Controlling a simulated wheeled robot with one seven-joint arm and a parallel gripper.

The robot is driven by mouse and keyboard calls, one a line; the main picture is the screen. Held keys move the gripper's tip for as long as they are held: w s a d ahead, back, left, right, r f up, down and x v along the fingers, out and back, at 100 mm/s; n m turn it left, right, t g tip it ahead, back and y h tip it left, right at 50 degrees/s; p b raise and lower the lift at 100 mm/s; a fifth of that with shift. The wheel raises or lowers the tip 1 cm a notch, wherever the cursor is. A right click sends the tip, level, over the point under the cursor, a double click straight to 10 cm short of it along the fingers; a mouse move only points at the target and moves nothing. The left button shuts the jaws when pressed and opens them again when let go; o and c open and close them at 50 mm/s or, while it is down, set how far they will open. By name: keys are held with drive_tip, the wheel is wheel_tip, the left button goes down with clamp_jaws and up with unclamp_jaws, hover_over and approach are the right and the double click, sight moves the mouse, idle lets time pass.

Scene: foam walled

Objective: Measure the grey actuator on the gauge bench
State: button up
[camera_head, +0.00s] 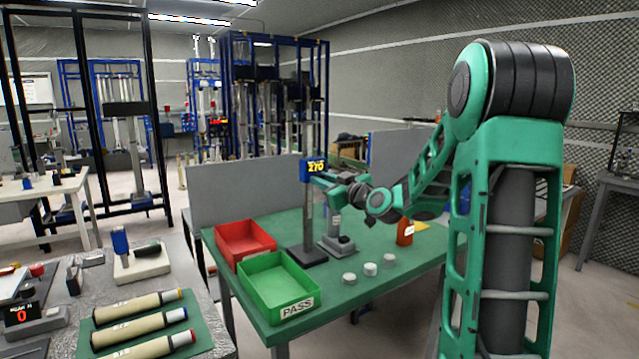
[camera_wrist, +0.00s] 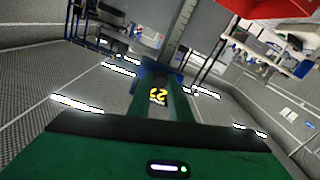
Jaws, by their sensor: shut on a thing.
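The gauge stand (camera_head: 308,222) stands on the green bench (camera_head: 372,300), with a dark base and an upright column. Its blue head has a lit yellow readout (camera_head: 317,167), which seems to read 270. The readout also shows upside down in the wrist view (camera_wrist: 158,96). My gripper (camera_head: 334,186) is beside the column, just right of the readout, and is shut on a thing. A small grey upright body (camera_head: 334,222) is below it, over a grey block-like base (camera_head: 337,245); I take this body for the grey actuator. Its contact with the jaws and base is too small to tell.
A red tray (camera_head: 243,238) and a green PASS tray (camera_head: 275,289) sit left on the bench. Several pale discs (camera_head: 370,269) lie at the front. An orange bottle (camera_head: 405,232) stands at right. Several cream tubes (camera_head: 140,328) lie on the near-left table.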

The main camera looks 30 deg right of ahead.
drive_tip(key=o, duration=0.9)
drive_tip(key=s, duration=1)
drive_tip(key=shift+s+d, duration=0.1)
drive_tip(key=shift+s, duration=0.25)
idle(0.3)
